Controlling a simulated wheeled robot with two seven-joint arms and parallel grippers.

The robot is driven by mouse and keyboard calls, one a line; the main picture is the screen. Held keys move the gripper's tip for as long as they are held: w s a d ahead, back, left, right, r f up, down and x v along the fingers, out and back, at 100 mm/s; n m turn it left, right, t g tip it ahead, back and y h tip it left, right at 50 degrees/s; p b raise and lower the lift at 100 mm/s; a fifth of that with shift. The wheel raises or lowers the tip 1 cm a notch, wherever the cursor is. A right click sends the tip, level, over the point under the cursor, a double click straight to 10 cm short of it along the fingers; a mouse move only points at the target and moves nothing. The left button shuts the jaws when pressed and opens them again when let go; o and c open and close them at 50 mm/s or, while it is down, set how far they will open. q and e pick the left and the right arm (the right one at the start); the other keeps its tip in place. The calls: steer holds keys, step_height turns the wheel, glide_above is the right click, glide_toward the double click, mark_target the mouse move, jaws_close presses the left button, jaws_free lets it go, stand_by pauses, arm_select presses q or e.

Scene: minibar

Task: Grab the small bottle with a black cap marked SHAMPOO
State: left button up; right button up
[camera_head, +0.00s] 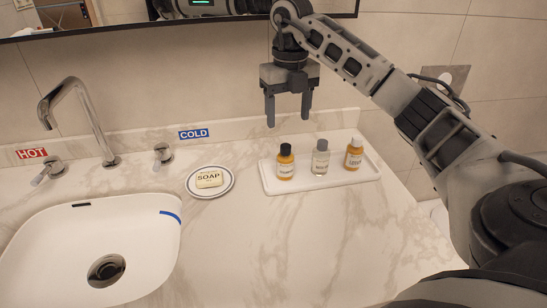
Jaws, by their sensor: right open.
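A small amber bottle with a black cap (286,163) stands upright at the left end of a white tray (325,183). Its pale label is too small to read for sure. My right gripper (288,120) points down with its two fingers apart and nothing between them. It appears above and behind the black-capped bottle, near the back wall, and does not touch it. My left gripper is not in view.
A clear bottle with a grey cap (320,160) and an amber bottle with a white cap (354,155) share the tray. Left of it are a soap dish (229,190) with soap (209,179), a faucet (85,120) and a sink (150,235). The counter in front of the tray is clear.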

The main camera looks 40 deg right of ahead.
mark_target(289, 146)
steer(key=f, duration=0.8)
steer(key=shift+s, duration=0.3)
steer(key=shift+w+a+f+p, duration=0.15)
steer(key=shift+f+p, duration=0.15)
steer(key=shift+f, duration=1.2)
steer(key=shift+w+a+f+p, duration=0.1)
steer(key=shift+f+p, duration=0.2)
steer(key=shift+f, duration=1.2)
steer(key=c, duration=1.1)
